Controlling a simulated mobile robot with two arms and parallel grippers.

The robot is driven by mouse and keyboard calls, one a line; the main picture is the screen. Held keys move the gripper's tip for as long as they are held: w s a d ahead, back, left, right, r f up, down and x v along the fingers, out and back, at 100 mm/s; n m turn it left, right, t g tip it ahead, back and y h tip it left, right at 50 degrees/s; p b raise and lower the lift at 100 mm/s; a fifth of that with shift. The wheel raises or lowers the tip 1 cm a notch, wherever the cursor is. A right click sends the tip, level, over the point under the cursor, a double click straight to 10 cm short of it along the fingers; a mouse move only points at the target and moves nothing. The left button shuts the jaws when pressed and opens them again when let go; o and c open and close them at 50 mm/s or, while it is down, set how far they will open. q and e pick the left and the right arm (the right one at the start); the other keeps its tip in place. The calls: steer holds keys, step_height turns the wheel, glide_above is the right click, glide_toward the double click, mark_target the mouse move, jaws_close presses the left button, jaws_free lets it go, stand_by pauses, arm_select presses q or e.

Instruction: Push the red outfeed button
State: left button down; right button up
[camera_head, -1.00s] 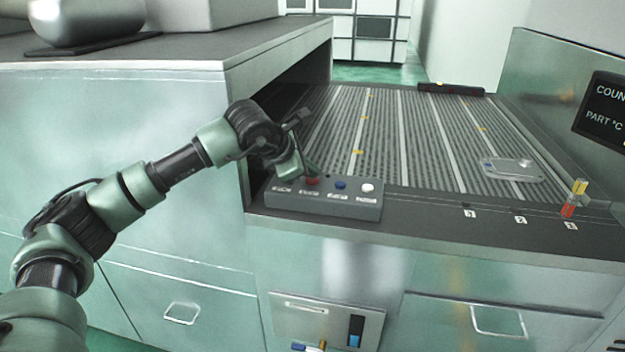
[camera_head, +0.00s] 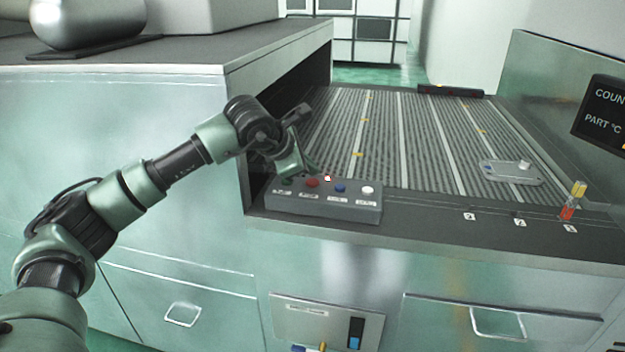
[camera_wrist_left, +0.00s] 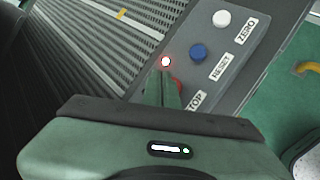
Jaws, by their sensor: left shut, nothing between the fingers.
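A grey control box (camera_head: 325,206) sits on the front ledge of the conveyor. It carries a row of buttons, with a red button (camera_head: 312,183) left of a blue one. A small lamp (camera_head: 327,178) behind the row glows red; it also shows in the left wrist view (camera_wrist_left: 165,61). My left gripper (camera_head: 308,169) is shut and empty, fingers pointing down just above the red button. In the left wrist view the fingers (camera_wrist_left: 163,78) hide most of the red button (camera_wrist_left: 179,86), beside a label reading "TOP", its start hidden. I cannot tell whether they touch.
The blue button (camera_head: 340,187), labelled RESET, and the white button (camera_head: 368,190), labelled ZERO, are close on the right. The ribbed conveyor (camera_head: 400,140) lies behind the box. A metal casting (camera_head: 512,171) rests on it at the right. A machine housing (camera_head: 130,150) stands left.

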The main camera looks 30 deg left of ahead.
mark_target(310, 183)
arm_select(q)
steer(key=shift+r+p, duration=1.4)
steer(key=shift+r, duration=1.15)
